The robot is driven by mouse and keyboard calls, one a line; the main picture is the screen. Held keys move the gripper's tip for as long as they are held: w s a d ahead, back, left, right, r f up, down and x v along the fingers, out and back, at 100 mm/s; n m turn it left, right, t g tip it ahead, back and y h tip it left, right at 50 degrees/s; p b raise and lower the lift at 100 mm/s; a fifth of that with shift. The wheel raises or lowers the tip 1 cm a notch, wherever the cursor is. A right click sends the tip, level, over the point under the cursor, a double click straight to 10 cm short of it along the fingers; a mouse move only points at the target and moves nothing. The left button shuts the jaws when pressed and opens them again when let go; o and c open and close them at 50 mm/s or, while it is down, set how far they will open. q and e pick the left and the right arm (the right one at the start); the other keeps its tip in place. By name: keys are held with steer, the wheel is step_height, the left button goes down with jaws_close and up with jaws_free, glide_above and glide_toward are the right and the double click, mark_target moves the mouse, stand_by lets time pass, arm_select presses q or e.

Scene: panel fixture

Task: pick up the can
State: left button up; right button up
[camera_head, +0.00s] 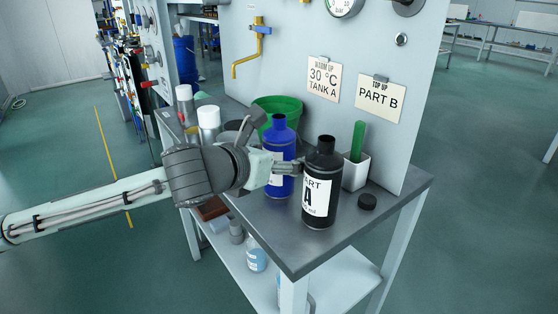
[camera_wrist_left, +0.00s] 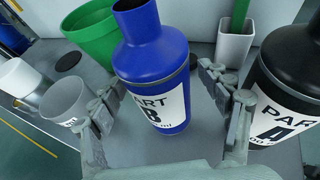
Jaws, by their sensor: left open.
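A blue can labelled PART B (camera_head: 281,137) stands upright on the grey bench. A black can labelled PART A (camera_head: 320,183) stands upright to its right. My left gripper (camera_head: 279,150) is open at the blue can, one finger crossing in front of it and ending close to the black can. In the left wrist view, the blue can (camera_wrist_left: 155,60) sits between the spread fingers of my left gripper (camera_wrist_left: 160,92); the black can (camera_wrist_left: 287,85) is outside the right finger. I cannot tell whether either finger touches a can. My right gripper is not in view.
A green tub (camera_head: 285,103) stands behind the blue can. A white cup (camera_head: 356,172) holds a green object behind the black can. A black cap (camera_head: 367,201) lies at right. White-capped containers (camera_head: 209,121) stand at left. An upright panel (camera_head: 300,45) closes the back.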

arm_select(q)
steer(key=c, duration=1.6)
steer(key=shift+r, duration=0.1)
jaws_close()
